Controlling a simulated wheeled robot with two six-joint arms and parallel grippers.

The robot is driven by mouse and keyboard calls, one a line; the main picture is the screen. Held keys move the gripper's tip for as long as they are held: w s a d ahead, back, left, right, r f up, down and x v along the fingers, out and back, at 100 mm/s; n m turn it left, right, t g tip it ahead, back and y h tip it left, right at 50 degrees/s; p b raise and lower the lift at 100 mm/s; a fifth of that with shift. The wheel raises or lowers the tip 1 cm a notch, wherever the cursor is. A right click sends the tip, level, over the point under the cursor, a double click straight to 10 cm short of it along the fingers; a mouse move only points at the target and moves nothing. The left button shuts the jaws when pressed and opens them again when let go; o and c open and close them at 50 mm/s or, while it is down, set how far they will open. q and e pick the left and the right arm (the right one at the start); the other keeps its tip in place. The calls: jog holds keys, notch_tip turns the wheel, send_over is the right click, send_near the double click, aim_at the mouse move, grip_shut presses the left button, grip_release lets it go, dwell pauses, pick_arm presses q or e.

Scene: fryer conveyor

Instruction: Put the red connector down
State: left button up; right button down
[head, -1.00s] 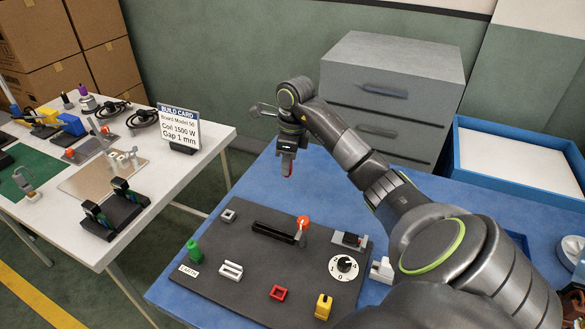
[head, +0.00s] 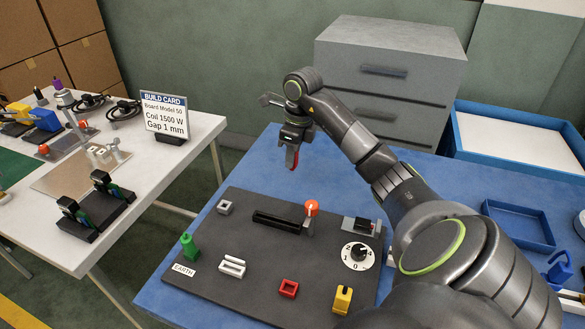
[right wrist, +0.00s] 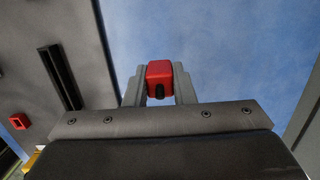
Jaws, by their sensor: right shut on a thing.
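My right gripper (head: 291,165) is shut on the red connector (right wrist: 160,74). In the right wrist view the connector is a small red block with a dark nub, held between the two grey fingertips. In the head view only a red sliver of it (head: 295,158) shows at the fingers. The gripper hangs over the blue table beyond the back edge of the dark grey board (head: 205,272). My left gripper is not in view.
The board carries a red square socket (head: 288,289), green post (head: 190,246), yellow part (head: 342,299), dial (head: 358,256) and orange-knobbed lever (head: 311,208). A blue tray (head: 519,224) lies right. Grey drawers (head: 385,85) stand behind. Blue table between board and drawers is clear.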

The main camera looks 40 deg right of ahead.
notch_tip(320, 180, down, 3)
jog(key=shift+f, duration=0.25)
jog(key=shift+f+b, duration=0.25)
jog(key=shift+b, duration=0.1)
jog(key=shift+f+b, duration=0.3)
jog(key=c, duration=1.2)
grip_release()
jog(key=shift+r, duration=0.1)
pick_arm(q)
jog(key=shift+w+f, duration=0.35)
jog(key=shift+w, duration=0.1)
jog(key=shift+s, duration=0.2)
